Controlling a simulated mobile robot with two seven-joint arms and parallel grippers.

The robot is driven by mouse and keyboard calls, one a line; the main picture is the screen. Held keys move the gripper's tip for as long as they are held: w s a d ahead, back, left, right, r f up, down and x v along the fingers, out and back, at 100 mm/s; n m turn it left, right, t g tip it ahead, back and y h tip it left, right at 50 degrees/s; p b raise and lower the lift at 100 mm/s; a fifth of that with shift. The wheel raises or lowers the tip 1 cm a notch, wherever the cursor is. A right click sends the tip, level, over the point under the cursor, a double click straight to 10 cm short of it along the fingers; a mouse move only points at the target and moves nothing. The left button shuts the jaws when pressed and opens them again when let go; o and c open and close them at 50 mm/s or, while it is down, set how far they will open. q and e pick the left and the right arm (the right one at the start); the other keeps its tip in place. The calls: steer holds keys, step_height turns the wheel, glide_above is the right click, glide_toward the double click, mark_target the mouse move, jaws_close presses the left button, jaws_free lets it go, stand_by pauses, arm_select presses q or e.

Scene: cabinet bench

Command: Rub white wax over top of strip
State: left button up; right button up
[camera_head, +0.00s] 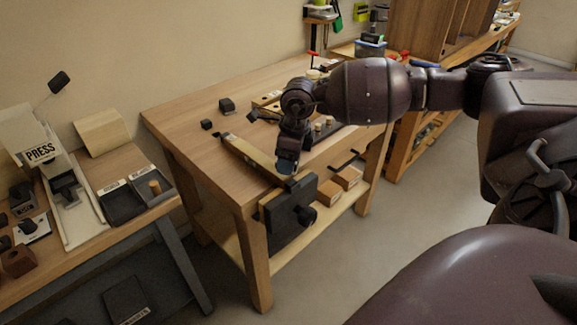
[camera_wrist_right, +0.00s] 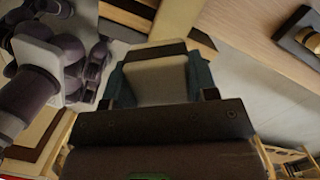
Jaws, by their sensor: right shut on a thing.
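The strip (camera_head: 254,156) is a long pale wooden piece lying along the front part of the bench top, with dark pieces at its ends. My right gripper (camera_head: 287,162) is over the strip's near end, close to the dark vise (camera_head: 290,212). In the right wrist view, my right gripper (camera_wrist_right: 158,82) is shut on the white wax (camera_wrist_right: 157,78), a cream-white block between its fingers. In the head view the wax is hidden by the gripper. I cannot tell whether the wax touches the strip.
The wooden bench (camera_head: 185,107) has free room at its left. Wooden blocks (camera_head: 348,177) lie on the lower shelf. A side table at left holds a press (camera_head: 66,190) and a dark tray (camera_head: 125,205).

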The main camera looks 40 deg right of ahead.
steer(key=shift+r+p, duration=0.9)
steer(key=shift+r, duration=1.65)
steer(key=shift+f, duration=0.1)
